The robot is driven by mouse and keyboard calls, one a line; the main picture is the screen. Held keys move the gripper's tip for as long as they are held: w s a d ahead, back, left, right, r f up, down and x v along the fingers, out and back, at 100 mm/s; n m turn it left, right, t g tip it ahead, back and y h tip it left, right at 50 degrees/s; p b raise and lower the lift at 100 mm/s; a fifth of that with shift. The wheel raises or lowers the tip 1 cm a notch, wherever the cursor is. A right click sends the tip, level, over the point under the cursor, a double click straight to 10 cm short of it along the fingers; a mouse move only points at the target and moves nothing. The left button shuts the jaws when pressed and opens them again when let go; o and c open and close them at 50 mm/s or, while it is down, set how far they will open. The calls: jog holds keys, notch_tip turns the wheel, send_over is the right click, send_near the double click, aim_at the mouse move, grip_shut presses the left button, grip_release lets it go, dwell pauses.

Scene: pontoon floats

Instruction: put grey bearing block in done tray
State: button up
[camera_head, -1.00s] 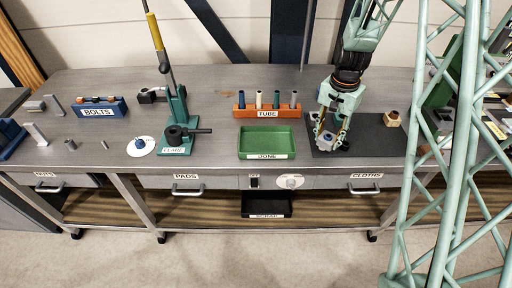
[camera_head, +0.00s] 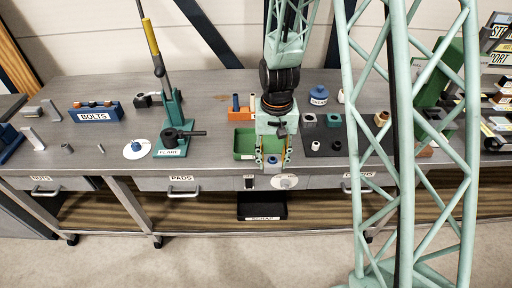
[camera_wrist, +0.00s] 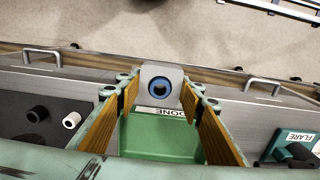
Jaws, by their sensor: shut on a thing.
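My gripper (camera_wrist: 158,98) is shut on the grey bearing block (camera_wrist: 174,72), a pale grey block with a blue ring around a dark bore. In the head view my gripper (camera_head: 272,160) hangs over the right part of the green done tray (camera_head: 243,133), and the block is small between the fingers. In the wrist view the done tray (camera_wrist: 160,140) lies below and between the fingers, its DONE label partly hidden by the block. The block is held above bench level, near the tray's front edge; its exact height is unclear. The visible tray floor is empty.
The orange tube rack (camera_head: 240,113) stands behind the tray, partly hidden by my arm. A dark mat (camera_head: 325,160) with several small parts lies to the right. The green flare press (camera_head: 171,125) stands to the left. The black scrap bin (camera_head: 262,212) is below the bench.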

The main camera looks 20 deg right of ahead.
dwell(0.3)
jog(key=w, duration=0.5)
jog(key=w+f, duration=0.1)
jog(key=w, duration=0.9)
jog(key=shift+f+p, duration=0.2)
jog(key=shift+p, duration=0.1)
jog(key=shift+w, duration=0.5)
jog(key=shift+f, duration=1.8)
jog(key=shift+f, duration=0.15)
jog(key=o, duration=1.1)
jog(key=shift+c, duration=0.2)
